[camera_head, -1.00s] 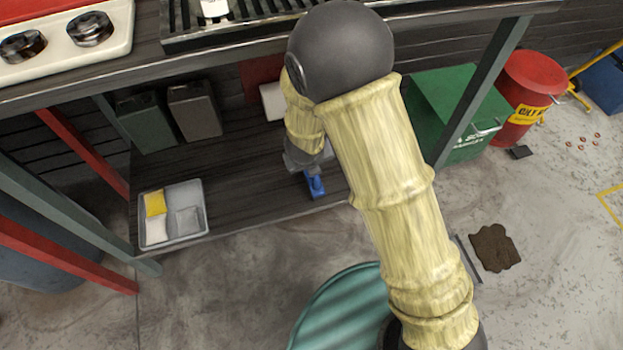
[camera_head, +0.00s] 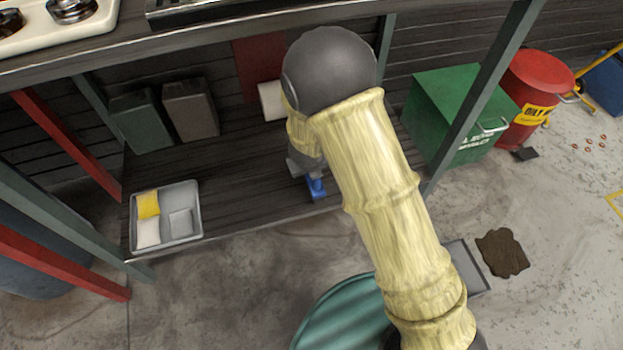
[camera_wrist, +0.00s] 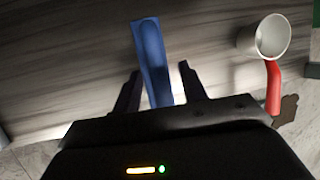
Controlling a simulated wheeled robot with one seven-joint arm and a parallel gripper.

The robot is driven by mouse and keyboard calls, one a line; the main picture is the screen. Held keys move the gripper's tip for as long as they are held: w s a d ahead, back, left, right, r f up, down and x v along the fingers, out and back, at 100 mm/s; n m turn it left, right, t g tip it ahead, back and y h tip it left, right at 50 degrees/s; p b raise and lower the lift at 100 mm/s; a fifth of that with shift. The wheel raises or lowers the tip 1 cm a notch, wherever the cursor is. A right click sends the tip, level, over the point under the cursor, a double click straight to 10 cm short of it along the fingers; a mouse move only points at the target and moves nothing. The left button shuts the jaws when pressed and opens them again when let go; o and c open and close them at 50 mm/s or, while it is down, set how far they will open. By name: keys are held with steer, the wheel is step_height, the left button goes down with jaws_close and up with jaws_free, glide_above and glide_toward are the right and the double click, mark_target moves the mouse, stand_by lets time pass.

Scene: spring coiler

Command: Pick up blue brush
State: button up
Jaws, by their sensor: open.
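The blue brush (camera_head: 316,188) lies on the dark wooden lower shelf, close to its front edge. In the wrist view a long blue part of the brush (camera_wrist: 152,62) lies between the two dark fingers. My gripper (camera_wrist: 160,84) is open, with one finger on either side of the brush; I cannot tell whether they touch it. The lower end of the brush is hidden behind the gripper body. In the head view my gripper (camera_head: 306,170) is low over the shelf, partly hidden by my arm.
The shelf (camera_head: 235,190) also bears a grey tray (camera_head: 197,205) with yellow and white pieces at left and two dark canisters (camera_head: 190,108) behind. The wrist view shows a white cup (camera_wrist: 268,38) and a red handle (camera_wrist: 273,88) at right. The worktop (camera_head: 200,50) overhangs above.

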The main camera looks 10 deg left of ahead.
steer(key=shift+f, duration=0.1)
steer(key=shift+c, duration=0.2)
jaws_close()
